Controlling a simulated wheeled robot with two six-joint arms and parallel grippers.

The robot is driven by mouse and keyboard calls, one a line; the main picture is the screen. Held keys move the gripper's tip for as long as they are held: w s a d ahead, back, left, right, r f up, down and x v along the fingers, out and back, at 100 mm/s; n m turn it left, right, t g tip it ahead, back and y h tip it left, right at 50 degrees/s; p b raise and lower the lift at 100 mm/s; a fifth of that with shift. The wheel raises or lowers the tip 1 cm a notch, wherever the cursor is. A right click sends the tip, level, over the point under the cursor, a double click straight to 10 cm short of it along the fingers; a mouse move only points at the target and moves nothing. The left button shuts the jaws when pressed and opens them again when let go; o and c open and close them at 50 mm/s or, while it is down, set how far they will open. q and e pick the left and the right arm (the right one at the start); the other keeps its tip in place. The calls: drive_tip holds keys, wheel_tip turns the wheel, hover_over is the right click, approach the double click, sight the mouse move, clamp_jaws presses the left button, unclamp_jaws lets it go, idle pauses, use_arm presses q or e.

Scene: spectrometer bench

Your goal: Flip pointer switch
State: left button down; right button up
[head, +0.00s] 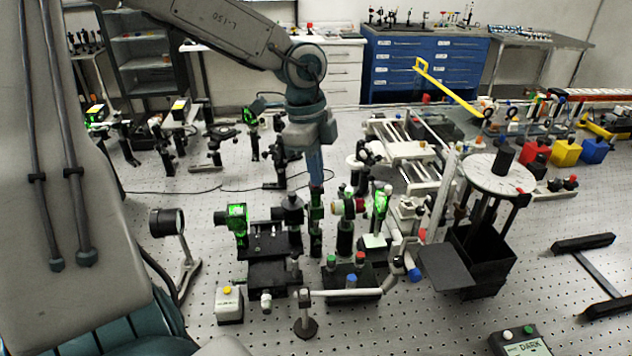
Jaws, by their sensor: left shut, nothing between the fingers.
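My left gripper (315,183) hangs down from the arm at the middle of the head view, with its fingers shut and empty above the optics on the bench. Below it stands a cluster of dark mounts (290,212) with green-lit parts. I cannot tell for sure which part is the pointer switch. A small white box with a yellow knob (229,303) stands at the front left of the cluster. A dark box with red and green buttons (350,277) sits at its front. My right gripper is not in view.
The perforated bench top (420,325) is clear at the front middle. A round white disc on a stand (499,174) rises at right, beside a black box. A lens on a stand (168,225) is at left. A device with a "DARK" display (522,346) lies at bottom right.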

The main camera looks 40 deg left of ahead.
use_arm(q)
drive_tip(key=shift+f+b, duration=0.25)
drive_tip(key=shift+b, duration=0.1)
drive_tip(key=shift+w+r+p, duration=0.1)
drive_tip(key=shift+r+p, duration=0.3)
drive_tip(key=shift+r, duration=0.5)
drive_tip(key=shift+r+p, duration=0.8)
drive_tip(key=shift+r, duration=1.85)
